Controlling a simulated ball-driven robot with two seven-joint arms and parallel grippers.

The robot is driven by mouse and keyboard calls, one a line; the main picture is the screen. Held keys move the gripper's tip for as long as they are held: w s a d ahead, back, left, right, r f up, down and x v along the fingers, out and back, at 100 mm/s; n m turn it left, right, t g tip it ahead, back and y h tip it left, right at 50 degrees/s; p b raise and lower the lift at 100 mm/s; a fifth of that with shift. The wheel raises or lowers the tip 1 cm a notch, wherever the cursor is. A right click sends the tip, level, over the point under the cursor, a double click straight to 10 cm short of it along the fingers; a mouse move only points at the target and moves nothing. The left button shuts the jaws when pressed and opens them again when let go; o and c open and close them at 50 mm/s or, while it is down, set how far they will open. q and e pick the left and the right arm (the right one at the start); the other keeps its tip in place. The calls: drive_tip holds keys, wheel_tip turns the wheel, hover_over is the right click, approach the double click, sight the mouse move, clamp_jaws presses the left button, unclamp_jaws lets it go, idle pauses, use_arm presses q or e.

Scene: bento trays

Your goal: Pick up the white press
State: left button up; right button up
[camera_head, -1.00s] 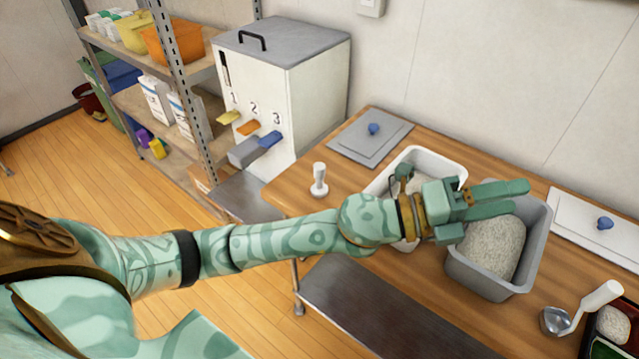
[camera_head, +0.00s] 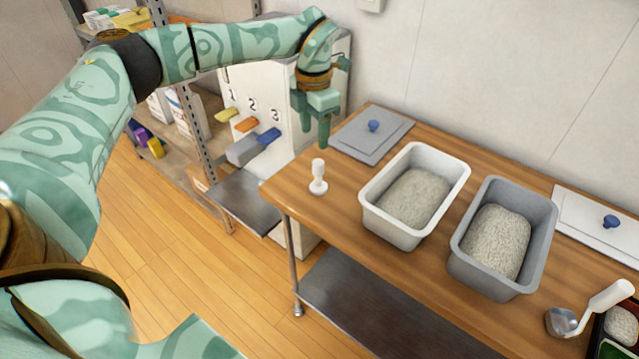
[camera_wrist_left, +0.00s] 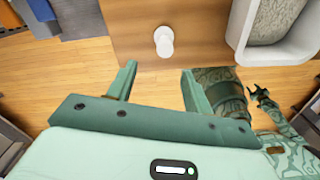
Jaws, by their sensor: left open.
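In the left wrist view the press (camera_wrist_left: 163,42) shows from above, beyond and between the fingertips. My left gripper (camera_head: 316,140) is open and empty, pointing down, above and behind the press in the head view, apart from it. In the left wrist view its two fingers (camera_wrist_left: 158,78) are spread. My right gripper is not clearly seen.
A white tub (camera_head: 372,205) and a grey tub (camera_head: 455,262) of rice stand right of the press. A grey lid (camera_head: 345,145) lies behind it. A white dispenser (camera_head: 240,130) stands to the left.

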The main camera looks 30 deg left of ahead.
sight(318, 162)
use_arm(q)
wheel_tip(318, 162, down, 4)
drive_tip(key=shift+f+b, duration=0.1)
drive_tip(key=shift+b, duration=0.3)
drive_tip(key=f, duration=0.1)
drive_tip(key=f+b, duration=0.1)
drive_tip(key=f, duration=0.1)
drive_tip(key=d+f+b, duration=0.1)
drive_tip(key=f, duration=0.1)
drive_tip(key=shift+w+f, duration=0.15)
drive_tip(key=shift+f, duration=0.05)
drive_tip(key=shift+r, duration=0.15)
clamp_jaws()
